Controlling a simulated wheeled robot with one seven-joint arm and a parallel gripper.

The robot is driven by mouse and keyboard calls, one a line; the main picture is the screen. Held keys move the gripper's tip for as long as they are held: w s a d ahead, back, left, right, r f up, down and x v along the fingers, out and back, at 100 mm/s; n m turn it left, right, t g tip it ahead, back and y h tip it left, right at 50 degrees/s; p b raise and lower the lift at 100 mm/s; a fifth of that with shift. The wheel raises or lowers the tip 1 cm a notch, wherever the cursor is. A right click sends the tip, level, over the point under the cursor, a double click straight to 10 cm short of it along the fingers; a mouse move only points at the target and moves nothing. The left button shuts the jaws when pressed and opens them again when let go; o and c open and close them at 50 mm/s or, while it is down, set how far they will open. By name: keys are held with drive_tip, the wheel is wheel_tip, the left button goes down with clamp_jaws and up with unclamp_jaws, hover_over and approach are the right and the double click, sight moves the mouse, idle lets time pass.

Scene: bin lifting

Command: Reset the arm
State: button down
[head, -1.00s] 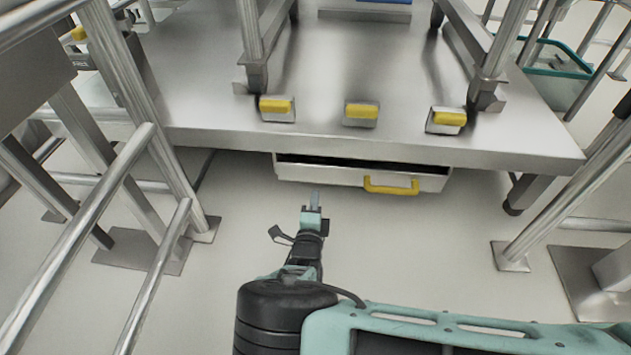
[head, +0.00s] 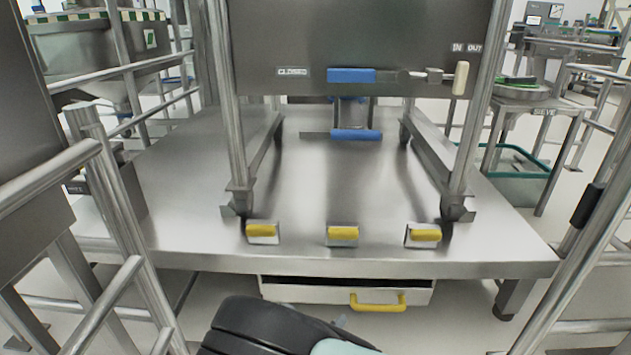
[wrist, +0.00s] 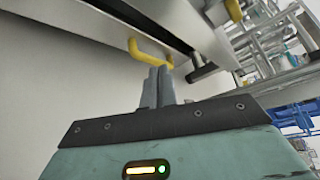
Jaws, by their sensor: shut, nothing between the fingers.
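My gripper (wrist: 158,85) shows in the wrist view with its two grey fingers together and nothing between them. Past the fingertips in that view is the yellow drawer handle (wrist: 150,48); I cannot tell the exact gap between them. In the head view, part of my dark arm (head: 265,325) shows at the bottom edge and mostly hides the gripper. The drawer (head: 300,290) under the steel platform has a dark gap along its top, and its yellow handle (head: 378,307) faces me.
The steel platform (head: 190,200) carries three yellow pedals or latches, the middle one (head: 342,234) centred. A dark panel with a blue handle (head: 350,75) stands above. Metal rails (head: 590,255) flank both sides. A teal-rimmed bin (head: 520,185) sits at right.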

drive_tip(key=s+d+r+m+g+y+p, duration=0.35)
drive_tip(key=s+r+m, duration=0.45)
drive_tip(key=r+m, duration=0.4)
drive_tip(key=s+d+r+m+g+y+p, duration=0.25)
drive_tip(key=s+r+m+g, duration=0.25)
drive_tip(key=s+r+m, duration=0.6)
drive_tip(key=s+d+r+m+g+y+p, duration=0.4)
drive_tip(key=r+m, duration=0.6)
drive_tip(key=r, duration=0.5)
wheel_tip(320, 180, up, 38)
drive_tip(key=h+p, duration=0.1)
drive_tip(key=p, duration=3.5)
drive_tip(key=shift+s+a, duration=0.25)
drive_tip(key=shift+s, duration=0.1)
drive_tip(key=shift+f, duration=0.15)
